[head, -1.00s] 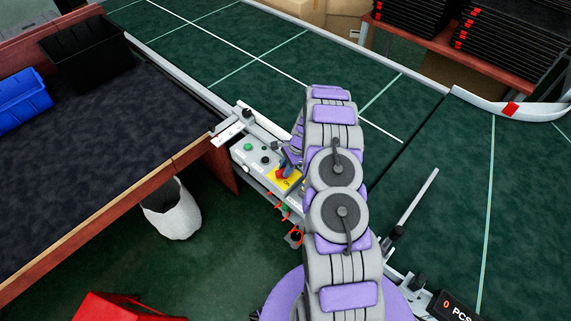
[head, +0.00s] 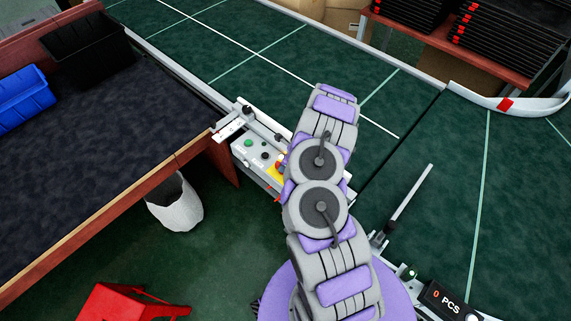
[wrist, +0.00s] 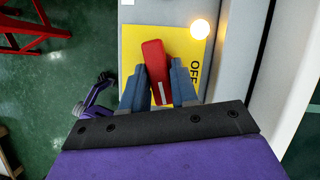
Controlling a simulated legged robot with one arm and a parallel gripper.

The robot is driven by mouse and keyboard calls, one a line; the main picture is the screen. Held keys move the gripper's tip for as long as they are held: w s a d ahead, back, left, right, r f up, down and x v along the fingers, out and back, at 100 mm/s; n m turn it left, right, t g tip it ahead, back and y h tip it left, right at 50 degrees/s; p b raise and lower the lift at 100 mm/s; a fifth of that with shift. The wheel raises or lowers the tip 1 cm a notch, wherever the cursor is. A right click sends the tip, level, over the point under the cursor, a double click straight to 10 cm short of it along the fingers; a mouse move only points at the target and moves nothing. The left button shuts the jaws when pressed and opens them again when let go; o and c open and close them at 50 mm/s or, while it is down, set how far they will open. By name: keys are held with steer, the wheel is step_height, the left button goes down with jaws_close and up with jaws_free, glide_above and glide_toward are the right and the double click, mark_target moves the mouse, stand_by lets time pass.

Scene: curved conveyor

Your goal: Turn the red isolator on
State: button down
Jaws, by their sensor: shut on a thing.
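The red isolator handle (wrist: 157,70) sits on a yellow plate (wrist: 190,45) in the wrist view. It is tilted a little, its top end to the left. The word OFF shows on the plate to its right. My gripper (wrist: 158,72) has its two blue fingers on either side of the handle and is shut on it. In the head view, my arm hides the handle and most of the gripper; part of the yellow plate (head: 275,173) shows beside the arm.
A round lamp (wrist: 200,28) glows near the plate. A green button (head: 248,143) and dark knobs are on the grey control box (head: 240,153). The green conveyor (head: 240,50) runs behind. A wooden table (head: 90,150) stands left, a white bin (head: 175,207) beneath it.

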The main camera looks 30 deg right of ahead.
steer(key=shift+w+a+m+t+h+b, duration=0.1)
steer(key=shift+m+t+h+b, duration=0.05)
steer(key=shift+m, duration=0.5)
steer(key=shift+a+m+t+h+b, duration=0.1)
steer(key=shift+m+t+h+b, duration=0.05)
steer(key=shift+m, duration=0.5)
steer(key=shift+r, duration=0.1)
steer(key=c, duration=1)
jaws_free()
steer(key=shift+o, duration=0.2)
steer(key=p+v, duration=0.4)
steer(key=v, duration=1.3)
steer(key=shift+a+r, duration=0.15)
